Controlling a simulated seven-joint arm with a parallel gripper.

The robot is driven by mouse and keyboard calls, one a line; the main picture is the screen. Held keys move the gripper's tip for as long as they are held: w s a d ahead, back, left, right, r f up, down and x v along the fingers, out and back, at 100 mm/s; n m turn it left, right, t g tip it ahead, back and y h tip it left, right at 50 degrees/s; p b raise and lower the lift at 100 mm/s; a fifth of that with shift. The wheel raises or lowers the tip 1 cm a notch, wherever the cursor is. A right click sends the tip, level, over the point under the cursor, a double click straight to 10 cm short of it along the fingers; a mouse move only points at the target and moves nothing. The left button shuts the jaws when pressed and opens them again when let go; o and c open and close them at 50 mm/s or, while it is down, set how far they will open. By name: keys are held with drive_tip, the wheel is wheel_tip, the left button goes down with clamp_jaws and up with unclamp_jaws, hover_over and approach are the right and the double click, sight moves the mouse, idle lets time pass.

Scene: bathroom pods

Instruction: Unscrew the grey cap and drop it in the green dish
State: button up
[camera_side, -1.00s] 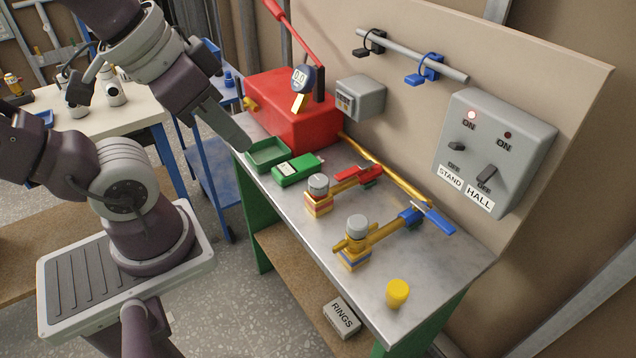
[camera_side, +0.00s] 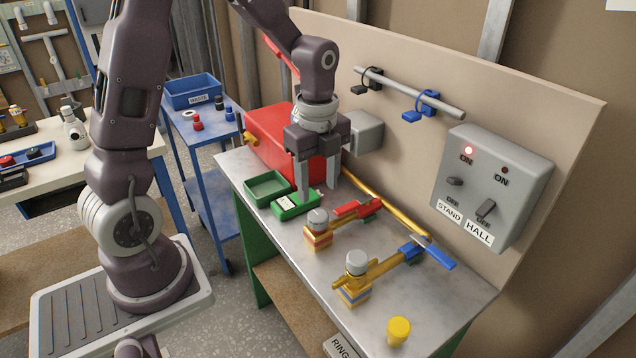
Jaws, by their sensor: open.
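Two grey caps sit on upright brass fittings on the metal bench. The farther grey cap (camera_side: 318,217) is on a fitting with a red lever (camera_side: 357,208), and the nearer grey cap (camera_side: 356,262) is on a fitting with a blue lever (camera_side: 436,255). The green dish (camera_side: 256,200) stands at the bench's far left edge and looks empty. My gripper (camera_side: 317,190) points down with its fingers apart and nothing between them.
A red machine (camera_side: 265,135) and a grey box (camera_side: 367,137) stand behind my gripper. A brass pipe runs along the bench's back. A switch panel (camera_side: 495,185) is on the backboard. The bench's front right is mostly clear.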

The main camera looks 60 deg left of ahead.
sight(318, 215)
wheel_tip(318, 215, down, 7)
drive_tip(key=shift+f, duration=0.2)
drive_tip(key=shift+c, duration=0.2)
clamp_jaws()
drive_tip(key=n, duration=0.3)
drive_tip(key=shift+n, duration=0.4)
drive_tip(key=n, duration=0.3)
drive_tip(key=shift+r, duration=0.1)
drive_tip(key=shift+n, duration=1.7)
